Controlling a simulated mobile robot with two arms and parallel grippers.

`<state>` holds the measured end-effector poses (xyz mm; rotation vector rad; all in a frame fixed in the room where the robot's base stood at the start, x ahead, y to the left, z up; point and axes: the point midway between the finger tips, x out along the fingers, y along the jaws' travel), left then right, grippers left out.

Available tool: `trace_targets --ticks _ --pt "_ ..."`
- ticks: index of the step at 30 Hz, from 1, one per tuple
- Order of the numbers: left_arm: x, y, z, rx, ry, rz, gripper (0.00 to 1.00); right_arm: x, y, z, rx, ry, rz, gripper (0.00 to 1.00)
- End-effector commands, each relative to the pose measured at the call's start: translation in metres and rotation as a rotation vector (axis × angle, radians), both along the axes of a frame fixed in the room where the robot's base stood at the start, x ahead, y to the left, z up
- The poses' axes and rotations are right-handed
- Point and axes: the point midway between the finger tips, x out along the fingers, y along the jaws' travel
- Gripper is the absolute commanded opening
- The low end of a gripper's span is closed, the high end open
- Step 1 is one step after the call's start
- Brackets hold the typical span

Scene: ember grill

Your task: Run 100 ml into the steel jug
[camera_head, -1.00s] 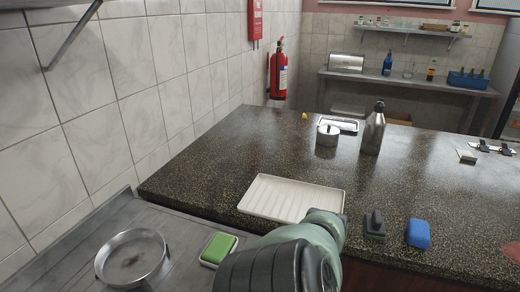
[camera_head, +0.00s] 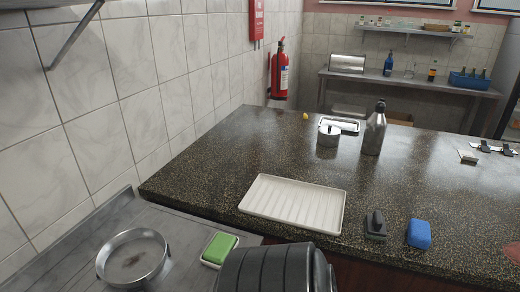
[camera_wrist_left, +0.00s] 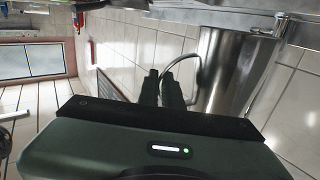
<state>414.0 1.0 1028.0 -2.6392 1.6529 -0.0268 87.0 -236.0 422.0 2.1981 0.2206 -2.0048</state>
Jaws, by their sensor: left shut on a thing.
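In the left wrist view my left gripper (camera_wrist_left: 168,88) has its fingers close together on the thin curved handle (camera_wrist_left: 185,62) of a large steel vessel. I take this vessel to be the steel jug (camera_wrist_left: 228,75); its shiny side fills the right of the picture. Its inside and any water level are hidden. The jug and the left gripper are not in the head view, where only a dark arm part of mine shows at the bottom. My right gripper is in neither current view.
The speckled counter holds a white ribbed tray (camera_head: 292,204), a dark-handled block (camera_head: 376,226), a blue block (camera_head: 418,233), a small steel pot (camera_head: 328,136) and a steel bottle (camera_head: 374,130). A green sponge (camera_head: 219,247) and round steel rim (camera_head: 133,256) are at lower left.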

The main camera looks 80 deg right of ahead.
Motion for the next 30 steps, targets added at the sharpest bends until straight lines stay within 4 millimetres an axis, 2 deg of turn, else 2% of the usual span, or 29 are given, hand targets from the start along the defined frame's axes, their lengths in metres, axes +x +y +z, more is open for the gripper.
trace_targets --ticks 13,24,30 --pt "0.0 0.0 0.053 -0.002 -0.007 -0.001 0.0 0.0 0.001 0.0 0.001 0.001 -0.002 0.0" --pt "0.0 -0.001 0.06 -0.001 -0.004 -0.001 0.0 0.0 0.002 0.0 0.002 0.0 -0.002 0.0" --pt "-0.012 -0.018 0.074 -0.008 -0.004 0.003 0.0 0.0 0.002 0.0 0.002 0.0 -0.002 0.0"
